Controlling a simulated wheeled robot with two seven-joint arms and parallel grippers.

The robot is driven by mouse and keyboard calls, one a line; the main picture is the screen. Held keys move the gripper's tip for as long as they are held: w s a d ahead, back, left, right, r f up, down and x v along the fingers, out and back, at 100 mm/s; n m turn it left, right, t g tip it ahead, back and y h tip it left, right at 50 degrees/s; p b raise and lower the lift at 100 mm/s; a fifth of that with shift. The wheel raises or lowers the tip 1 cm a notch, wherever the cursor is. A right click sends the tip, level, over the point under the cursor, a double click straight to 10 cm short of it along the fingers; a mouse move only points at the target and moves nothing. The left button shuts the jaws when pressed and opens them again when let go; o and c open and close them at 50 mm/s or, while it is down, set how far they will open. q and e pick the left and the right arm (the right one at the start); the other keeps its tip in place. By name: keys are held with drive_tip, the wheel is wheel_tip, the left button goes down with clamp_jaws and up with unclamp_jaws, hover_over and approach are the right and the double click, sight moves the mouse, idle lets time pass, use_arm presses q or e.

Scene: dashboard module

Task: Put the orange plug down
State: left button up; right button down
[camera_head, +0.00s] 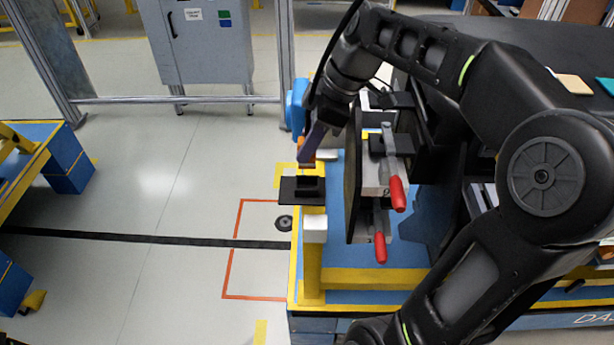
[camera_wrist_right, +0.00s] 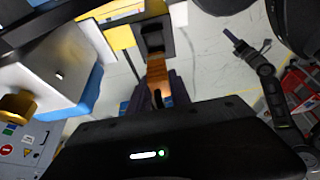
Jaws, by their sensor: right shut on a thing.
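My right gripper (camera_head: 311,150) comes down at the centre of the head view, shut on the orange plug (camera_head: 306,157). The plug also shows in the right wrist view (camera_wrist_right: 158,73), running from between the fingers toward a black holder (camera_wrist_right: 153,38). In the head view the plug's lower end is close over the black holder (camera_head: 302,189) on the yellow-edged bench. I cannot tell whether they touch. A dark jointed arm with a small claw (camera_wrist_right: 238,42), apparently my left, shows in the right wrist view; its jaw opening is unclear.
A dark upright panel with red-handled clamps (camera_head: 394,190) stands just right of the holder. A blue object (camera_head: 297,105) is close behind the gripper. A yellow post with a white top (camera_head: 314,232) stands in front. Open floor (camera_head: 180,180) lies left of the bench.

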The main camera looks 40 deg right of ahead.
drive_tip(key=shift+f, duration=1.8)
drive_tip(key=shift+f, duration=1.9)
drive_tip(key=c, duration=1.2)
unclamp_jaws()
drive_tip(key=shift+f, duration=0.1)
drive_tip(key=v, duration=1.2)
